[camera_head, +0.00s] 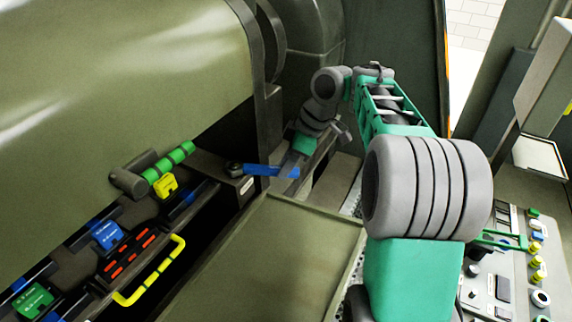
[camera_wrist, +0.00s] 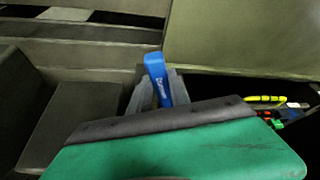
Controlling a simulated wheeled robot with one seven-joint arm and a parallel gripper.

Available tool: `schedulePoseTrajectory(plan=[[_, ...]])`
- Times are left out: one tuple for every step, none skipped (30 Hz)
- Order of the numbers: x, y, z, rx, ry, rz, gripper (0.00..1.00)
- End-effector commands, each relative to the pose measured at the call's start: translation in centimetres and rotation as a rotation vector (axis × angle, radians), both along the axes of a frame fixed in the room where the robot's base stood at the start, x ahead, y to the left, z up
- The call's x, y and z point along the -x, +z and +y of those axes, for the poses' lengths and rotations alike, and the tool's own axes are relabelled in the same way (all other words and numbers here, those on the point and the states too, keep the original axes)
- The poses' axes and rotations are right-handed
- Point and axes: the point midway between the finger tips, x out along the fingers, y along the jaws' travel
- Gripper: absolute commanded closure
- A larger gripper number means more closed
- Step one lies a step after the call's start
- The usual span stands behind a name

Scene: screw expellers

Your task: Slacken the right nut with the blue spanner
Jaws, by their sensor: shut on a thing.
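The blue spanner (camera_head: 265,170) lies roughly level in the head view. Its left end is at a dark nut (camera_head: 234,168) on a dark block, the right nut. I cannot tell whether the spanner's jaw is around the nut or only beside it. My gripper (camera_head: 293,167) is shut on the spanner's right end. In the wrist view, the blue spanner (camera_wrist: 154,68) stands up between the grey fingers of my gripper (camera_wrist: 158,92). The wrist's green housing hides the lower part, and the nut cannot be made out there.
A large olive drum (camera_head: 120,80) fills the upper left. A yellow handle (camera_head: 155,275), a green ribbed handle (camera_head: 168,164) and blue, yellow and green blocks sit at lower left. An olive panel (camera_head: 275,260) lies below the spanner. A control panel (camera_head: 510,265) stands at right.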

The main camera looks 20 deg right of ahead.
Motion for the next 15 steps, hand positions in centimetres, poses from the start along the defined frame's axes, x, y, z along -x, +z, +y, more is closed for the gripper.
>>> schedulePoseTrajectory(plan=[[-0.1,0.1,0.0,0.000,0.001,-0.002,1.00],[-0.1,0.2,0.0,0.000,0.005,-0.002,1.00],[-0.2,0.2,-0.1,-0.001,0.011,-0.001,1.00],[-0.3,0.3,-0.1,-0.001,0.019,0.000,1.00],[-0.4,0.3,-0.1,-0.001,0.027,0.000,1.00],[-0.6,0.4,-0.2,-0.001,0.040,0.000,1.00],[-0.7,0.4,-0.2,-0.001,0.049,-0.001,1.00],[-0.8,0.4,-0.2,-0.001,0.058,0.000,1.00],[-0.9,0.4,-0.3,-0.001,0.070,0.000,1.00],[-1.1,0.4,-0.3,-0.001,0.079,-0.001,1.00],[-1.2,0.4,-0.4,-0.001,0.087,-0.001,1.00],[-1.3,0.4,-0.4,-0.001,0.097,-0.001,1.00],[-1.4,0.4,-0.5,-0.001,0.105,-0.001,1.00],[-1.5,0.4,-0.5,0.000,0.114,-0.001,1.00],[-1.7,0.3,-0.6,-0.001,0.123,-0.002,1.00]])
